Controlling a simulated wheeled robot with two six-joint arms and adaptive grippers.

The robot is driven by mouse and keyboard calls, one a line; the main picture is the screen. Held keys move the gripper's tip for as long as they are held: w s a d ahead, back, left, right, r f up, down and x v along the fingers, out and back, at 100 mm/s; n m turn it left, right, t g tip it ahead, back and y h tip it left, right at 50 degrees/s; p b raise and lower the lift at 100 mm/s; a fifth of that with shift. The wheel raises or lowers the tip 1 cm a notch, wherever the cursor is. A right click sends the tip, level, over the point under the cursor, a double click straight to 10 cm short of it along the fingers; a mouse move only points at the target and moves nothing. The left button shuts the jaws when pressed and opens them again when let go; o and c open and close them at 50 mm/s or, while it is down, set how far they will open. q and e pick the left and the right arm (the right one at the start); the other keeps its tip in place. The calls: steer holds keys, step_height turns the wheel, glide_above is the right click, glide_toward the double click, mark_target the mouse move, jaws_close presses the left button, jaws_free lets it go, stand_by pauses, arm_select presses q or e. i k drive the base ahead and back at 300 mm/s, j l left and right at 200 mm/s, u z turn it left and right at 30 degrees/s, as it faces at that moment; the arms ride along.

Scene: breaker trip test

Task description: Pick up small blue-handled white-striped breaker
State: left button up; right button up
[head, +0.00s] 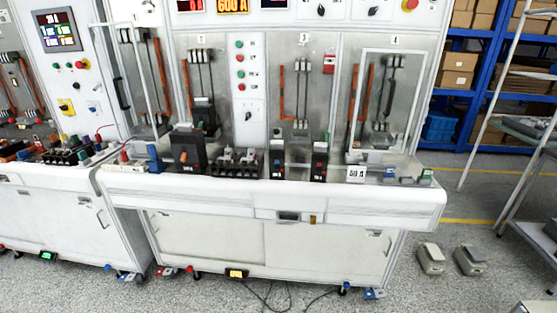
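Two small dark upright breakers stand on the white bench top right of its middle. The left one (277,164) shows a blue handle on its front and a pale mark near its base. The right one (319,163) is similar in size, with small coloured spots on its front. At this size I cannot tell for sure which has white stripes. Neither of my grippers is in view, and nothing touches either breaker.
A larger dark breaker with an orange handle (187,150) and a row of dark terminals (237,161) stand to the left. A white label block (355,174) stands to the right. The bench's front rim (230,200) is clear. Blue shelving (478,85) stands behind right.

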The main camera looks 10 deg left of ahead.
mark_target(277, 151)
steer(key=i+j, duration=0.2)
steer(key=j, duration=0.15)
steer(key=i+j, duration=0.25)
steer(key=i+j+z, duration=0.1)
steer(key=j, duration=0.35)
steer(key=i+j, duration=0.55)
steer(key=j, duration=0.2)
steer(key=i+j, duration=0.2)
steer(key=j, duration=0.2)
steer(key=z, duration=0.05)
